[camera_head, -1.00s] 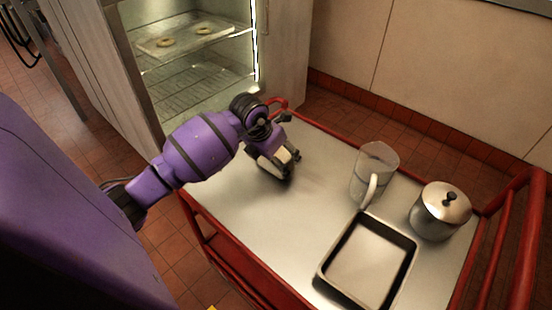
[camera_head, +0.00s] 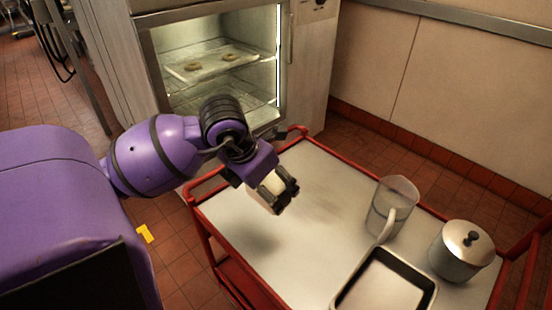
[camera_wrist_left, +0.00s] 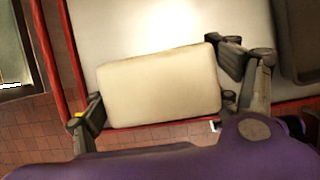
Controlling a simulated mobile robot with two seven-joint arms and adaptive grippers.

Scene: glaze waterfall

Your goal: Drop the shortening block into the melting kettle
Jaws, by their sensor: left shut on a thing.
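The shortening block (camera_wrist_left: 158,84) is a cream-coloured block that fills the middle of the left wrist view, between the two dark fingers. My left gripper (camera_head: 279,193) is shut on it and holds it above the left part of the steel cart top. In the head view the block (camera_head: 264,192) shows only partly, behind the fingers. A lidded metal pot (camera_head: 461,252) with a dark knob stands at the right of the cart; I cannot tell whether it is the melting kettle. My right gripper is not in view.
A clear jug (camera_head: 391,209) and a dark-rimmed tray (camera_head: 385,285) stand near the pot on the red-railed cart (camera_head: 330,200). An open lit cabinet (camera_head: 215,60) with rings on a tray is behind. A yellow thing (camera_head: 145,233) lies on the floor.

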